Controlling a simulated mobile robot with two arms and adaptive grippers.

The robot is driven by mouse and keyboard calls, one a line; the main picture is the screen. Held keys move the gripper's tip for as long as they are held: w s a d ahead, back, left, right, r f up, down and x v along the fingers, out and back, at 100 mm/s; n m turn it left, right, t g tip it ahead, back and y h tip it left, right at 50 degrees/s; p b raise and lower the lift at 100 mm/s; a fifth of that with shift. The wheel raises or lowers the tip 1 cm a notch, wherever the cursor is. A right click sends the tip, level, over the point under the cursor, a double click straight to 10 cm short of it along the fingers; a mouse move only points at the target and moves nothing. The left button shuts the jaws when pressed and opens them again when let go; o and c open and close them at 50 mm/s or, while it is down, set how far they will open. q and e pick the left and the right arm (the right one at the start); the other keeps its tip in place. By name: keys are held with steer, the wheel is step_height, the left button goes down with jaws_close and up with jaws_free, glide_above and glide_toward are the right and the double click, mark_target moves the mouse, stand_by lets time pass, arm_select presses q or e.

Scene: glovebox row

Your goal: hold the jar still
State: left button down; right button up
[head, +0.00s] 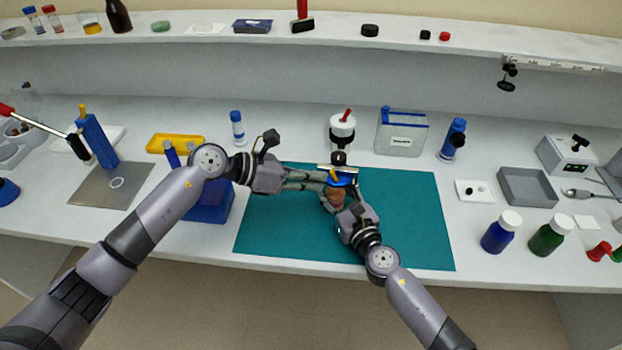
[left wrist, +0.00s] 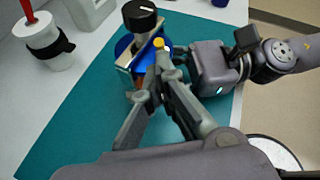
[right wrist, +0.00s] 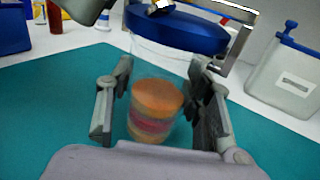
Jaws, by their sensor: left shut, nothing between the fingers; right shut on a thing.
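The jar (right wrist: 156,105) is clear, with orange and pink layers inside and a blue lid (right wrist: 175,30) with a metal bar on top. It stands upright over the teal mat, between the fingers of my right gripper (right wrist: 158,110), which is shut on it. In the head view the jar (head: 335,198) is partly covered by my grippers. My left gripper (left wrist: 162,62) is shut and empty, its fingertips close to the lid and a small yellow part; I cannot tell if they touch. A black knob (left wrist: 142,16) shows just above the lid.
The teal mat (head: 400,235) is mostly clear on its right. Behind it stand a white cup with a black band (head: 342,130) and a clear container with blue trim (head: 400,138). Blue and green bottles (head: 497,237) stand at right, a blue block (head: 210,205) at left.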

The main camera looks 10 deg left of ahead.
mark_target(332, 173)
arm_select(q)
steer(key=shift+d+r+m+y, duration=0.25)
steer(key=shift+r+m+y, duration=0.25)
steer(key=shift+y, duration=0.7)
steer(key=shift+d+r+y, duration=0.1)
steer(key=shift+r+y, duration=0.2)
steer(key=shift+y, duration=0.1)
steer(key=shift+d+r+m+y, duration=0.15)
steer(key=shift+d+r+y, duration=0.05)
steer(key=shift+y, duration=0.4)
steer(key=shift+d+r+m+y, duration=0.15)
steer(key=shift+d+r+y, duration=0.05)
steer(key=shift+y, duration=0.4)
steer(key=shift+d+r, duration=0.1)
steer(key=shift+s+d, duration=0.1)
steer(key=shift+d, duration=0.05)
steer(key=shift+r, duration=0.25)
stand_by(0.4)
steer(key=shift+r, duration=0.65)
